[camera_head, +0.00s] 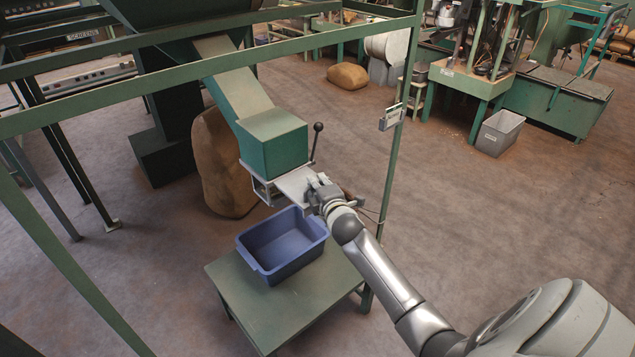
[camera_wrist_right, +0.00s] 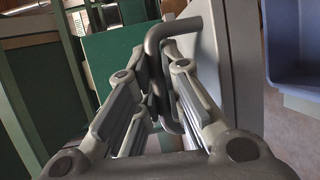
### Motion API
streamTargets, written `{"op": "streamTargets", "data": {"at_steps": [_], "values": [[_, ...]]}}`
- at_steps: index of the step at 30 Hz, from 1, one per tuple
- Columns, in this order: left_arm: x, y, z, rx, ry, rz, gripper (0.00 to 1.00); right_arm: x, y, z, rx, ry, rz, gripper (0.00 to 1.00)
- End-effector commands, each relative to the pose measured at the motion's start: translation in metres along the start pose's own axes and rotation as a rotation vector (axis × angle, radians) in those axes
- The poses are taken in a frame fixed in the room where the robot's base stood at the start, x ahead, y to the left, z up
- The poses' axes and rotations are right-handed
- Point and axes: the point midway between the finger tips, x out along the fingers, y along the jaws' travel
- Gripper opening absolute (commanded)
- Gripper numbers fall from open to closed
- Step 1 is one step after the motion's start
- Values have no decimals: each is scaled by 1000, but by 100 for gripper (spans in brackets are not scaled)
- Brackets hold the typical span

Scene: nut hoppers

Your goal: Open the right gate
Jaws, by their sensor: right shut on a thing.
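The gate is a flat pale metal plate (camera_head: 294,182) that sticks out to the right from under the green chute box (camera_head: 272,143). My right gripper (camera_head: 318,190) is at the plate's outer end. In the right wrist view the gripper (camera_wrist_right: 155,95) is shut on the gate's bent grey bar handle (camera_wrist_right: 217,60), with the bar passing between its fingers. The plate shows beside it in that view (camera_wrist_right: 243,70). How far the plate reaches under the chute is hidden. My left gripper is not in view.
An empty blue bin (camera_head: 242,257) stands below the chute on a green table (camera_head: 265,317). A lever with a black knob (camera_head: 315,143) rises beside the chute. A green frame post (camera_head: 395,165) stands just right of my gripper. A brown sack (camera_head: 218,165) stands behind the chute.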

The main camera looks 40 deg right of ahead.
Motion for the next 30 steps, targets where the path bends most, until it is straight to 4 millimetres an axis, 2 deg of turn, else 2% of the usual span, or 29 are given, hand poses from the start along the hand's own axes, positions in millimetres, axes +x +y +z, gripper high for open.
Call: {"op": "streamTargets", "data": {"at_steps": [1, 2, 3, 8, 10, 13, 17, 23, 30], "values": [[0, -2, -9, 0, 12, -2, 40, 0, 0, 0, -1, -1, -1, 0], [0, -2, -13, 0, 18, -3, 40, 0, 0, 0, -1, -1, -1, 13], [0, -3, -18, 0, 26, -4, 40, 0, 0, 0, -1, -1, -1, 18], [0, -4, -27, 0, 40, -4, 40, 0, 0, 0, -1, 0, -1, 19], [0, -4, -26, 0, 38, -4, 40, 0, 0, 0, -1, 0, -1, 19], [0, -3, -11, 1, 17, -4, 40, 0, 0, 0, -1, 0, -1, 19], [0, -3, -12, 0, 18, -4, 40, -7, -1, 0, -2, 0, -2, 19], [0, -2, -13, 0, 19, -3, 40, -34, -1, 0, -3, 1, -2, 19], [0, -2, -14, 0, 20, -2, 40, -77, -2, 0, -3, 1, -3, 19]]}}
